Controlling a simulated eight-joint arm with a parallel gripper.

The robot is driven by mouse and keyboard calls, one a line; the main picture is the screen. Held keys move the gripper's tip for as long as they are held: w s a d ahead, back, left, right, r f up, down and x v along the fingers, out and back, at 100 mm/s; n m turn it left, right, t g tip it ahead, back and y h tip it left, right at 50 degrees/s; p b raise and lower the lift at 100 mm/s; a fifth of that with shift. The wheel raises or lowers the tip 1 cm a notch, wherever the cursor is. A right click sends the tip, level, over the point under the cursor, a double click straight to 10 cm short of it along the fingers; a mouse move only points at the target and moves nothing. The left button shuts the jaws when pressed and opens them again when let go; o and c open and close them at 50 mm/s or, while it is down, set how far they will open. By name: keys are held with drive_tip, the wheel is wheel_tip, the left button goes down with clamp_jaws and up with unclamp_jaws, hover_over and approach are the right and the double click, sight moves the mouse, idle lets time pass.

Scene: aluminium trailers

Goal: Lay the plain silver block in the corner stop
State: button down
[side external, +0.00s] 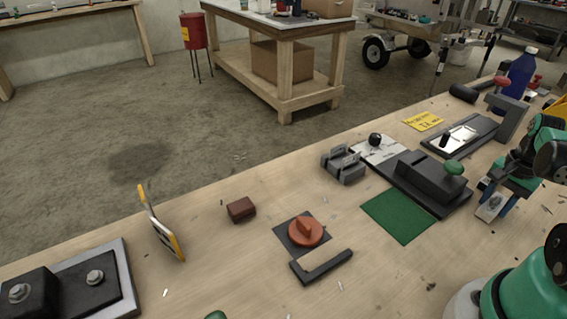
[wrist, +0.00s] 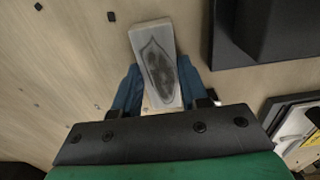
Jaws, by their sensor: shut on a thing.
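My gripper (side external: 490,203) is at the right of the bench in the side view, pointing down, with blue fingers. It is shut on the silver block (side external: 488,209), whose lower end sticks out below the fingers. In the wrist view the block (wrist: 153,50) lies between the blue fingers (wrist: 158,92) and reaches out beyond them, slightly tilted. Its face shows a dark, pointed oval pattern. Whether it touches the bench is unclear. The corner stop (side external: 325,269), a dark L-shaped bracket, lies flat at the bench's middle front, well left of my gripper, with bare wood inside its angle.
A red knob on a dark plate (side external: 290,243) sits right behind the corner stop. A green mat (side external: 398,217) and a dark fixture with a green knob (side external: 434,175) lie between it and my gripper. A brown block (side external: 241,209) and an upright yellow-edged piece (side external: 163,235) stand further left.

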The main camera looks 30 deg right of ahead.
sight(495, 204)
drive_tip(key=shift+c, duration=2.3)
unclamp_jaws()
drive_tip(key=shift+f, duration=0.15)
wheel_tip(495, 204, up, 12)
drive_tip(key=w+a+n+t, duration=0.2)
drive_tip(key=w+a+n, duration=0.4)
drive_tip(key=a+n, duration=0.1)
drive_tip(key=w+a+r+n+t+h, duration=0.1)
drive_tip(key=w+a+n+t, duration=0.2)
drive_tip(key=w+a+n, duration=0.3)
drive_tip(key=a+n, duration=0.1)
drive_tip(key=a, duration=0.3)
drive_tip(key=shift+w+r, duration=0.15)
drive_tip(key=shift+w, duration=0.05)
drive_tip(key=shift+o, duration=0.5)
drive_tip(key=a+n+t+y, duration=0.1)
drive_tip(key=a+n+t, duration=0.1)
drive_tip(key=a+n, duration=0.2)
drive_tip(key=shift+w+a+r, duration=0.15)
drive_tip(key=shift+w+a, duration=0.25)
drive_tip(key=shift+a, duration=0.6)
